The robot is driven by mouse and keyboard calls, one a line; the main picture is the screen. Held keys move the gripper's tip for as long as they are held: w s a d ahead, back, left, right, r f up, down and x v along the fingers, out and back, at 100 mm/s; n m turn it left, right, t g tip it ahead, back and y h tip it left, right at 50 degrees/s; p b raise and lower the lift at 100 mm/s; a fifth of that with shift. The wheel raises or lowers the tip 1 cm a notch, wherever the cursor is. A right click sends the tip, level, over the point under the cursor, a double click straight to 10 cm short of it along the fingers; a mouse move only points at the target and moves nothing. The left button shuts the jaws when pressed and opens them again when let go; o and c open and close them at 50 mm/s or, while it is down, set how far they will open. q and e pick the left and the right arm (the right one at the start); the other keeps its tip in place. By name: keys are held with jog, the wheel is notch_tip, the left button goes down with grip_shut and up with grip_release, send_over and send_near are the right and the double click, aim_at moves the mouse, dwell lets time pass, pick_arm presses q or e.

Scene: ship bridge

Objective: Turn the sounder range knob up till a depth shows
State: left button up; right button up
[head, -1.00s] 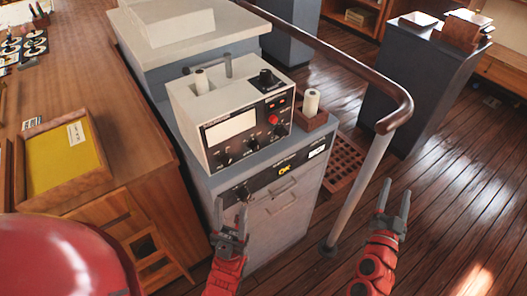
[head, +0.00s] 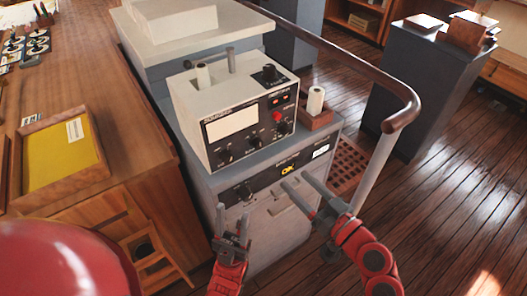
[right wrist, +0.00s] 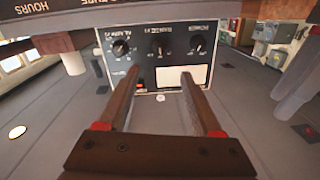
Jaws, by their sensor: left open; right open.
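The sounder (head: 238,110) is a pale box with a black front panel on the grey cabinet. Its screen (head: 232,122) is blank white; I make out no depth figure. Dark knobs line the panel's lower edge, a left one (head: 225,156), a middle one (head: 251,148) and a right one (head: 283,127); I cannot read which is range. My right gripper (head: 296,182) is open and empty, low in front of the cabinet. In the right wrist view the panel (right wrist: 180,65) appears upside down beyond its fingers. My left gripper (head: 233,212) is open and empty, below the sounder.
A brown box with a white roll (head: 315,101) stands right of the sounder. A handrail (head: 400,115) on a pale post rises close to my right arm. A wooden desk with a yellow tray (head: 60,150) is at left. Open wooden floor lies at right.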

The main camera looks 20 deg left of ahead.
aim_at(261, 146)
jog(key=p+x, duration=0.4)
jog(key=x, duration=0.9)
jog(key=shift+w+a, duration=0.15)
jog(key=shift+a, duration=0.05)
jog(key=shift+w+a+f, duration=0.15)
jog(key=shift+w+a, duration=0.15)
jog(key=shift+a, duration=0.05)
grip_shut()
